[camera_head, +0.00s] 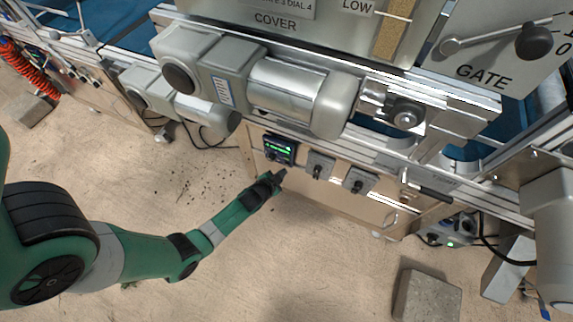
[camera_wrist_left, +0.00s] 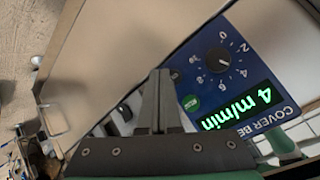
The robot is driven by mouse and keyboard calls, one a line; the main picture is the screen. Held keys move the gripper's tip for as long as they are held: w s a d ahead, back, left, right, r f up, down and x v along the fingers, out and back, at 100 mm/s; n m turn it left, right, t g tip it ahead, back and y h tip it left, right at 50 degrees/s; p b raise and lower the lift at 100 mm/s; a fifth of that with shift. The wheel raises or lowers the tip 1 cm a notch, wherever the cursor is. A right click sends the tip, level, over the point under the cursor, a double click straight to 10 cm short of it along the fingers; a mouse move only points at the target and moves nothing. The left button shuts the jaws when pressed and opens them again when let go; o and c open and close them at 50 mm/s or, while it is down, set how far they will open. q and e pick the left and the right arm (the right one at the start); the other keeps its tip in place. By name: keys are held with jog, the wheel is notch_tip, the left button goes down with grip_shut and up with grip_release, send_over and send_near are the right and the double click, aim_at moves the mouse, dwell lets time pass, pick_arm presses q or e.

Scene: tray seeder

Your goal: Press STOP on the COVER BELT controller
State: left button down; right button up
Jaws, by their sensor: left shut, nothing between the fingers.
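The COVER BELT controller (camera_head: 280,150) is a small dark box with a lit green display, mounted on the wooden panel under the conveyor. In the left wrist view its blue face (camera_wrist_left: 268,52) shows a black dial (camera_wrist_left: 217,60), a green "4 m/min" display (camera_wrist_left: 237,106) and a round green button (camera_wrist_left: 190,103). My left gripper (camera_head: 281,174) is shut and empty, just below the controller. Its fingertips (camera_wrist_left: 160,73) appear beside the face; contact cannot be told.
Two grey switch boxes (camera_head: 319,165) (camera_head: 359,181) sit right of the controller. A large motor (camera_head: 290,92) overhangs above it. A grey block (camera_head: 427,296) lies on the sandy floor at lower right. The floor below the panel is mostly free.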

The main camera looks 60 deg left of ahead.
pick_arm(q)
jog(key=shift+w, duration=0.1)
jog(key=shift+w+a, duration=0.25)
jog(key=shift+w+a, duration=0.25)
dwell(0.7)
jog(key=shift+s+d, duration=0.5)
jog(key=shift+s, duration=0.05)
dwell(0.4)
jog(key=s+d, duration=0.3)
jog(key=shift+s+d, duration=0.15)
jog(key=shift+s, duration=0.25)
dwell(0.8)
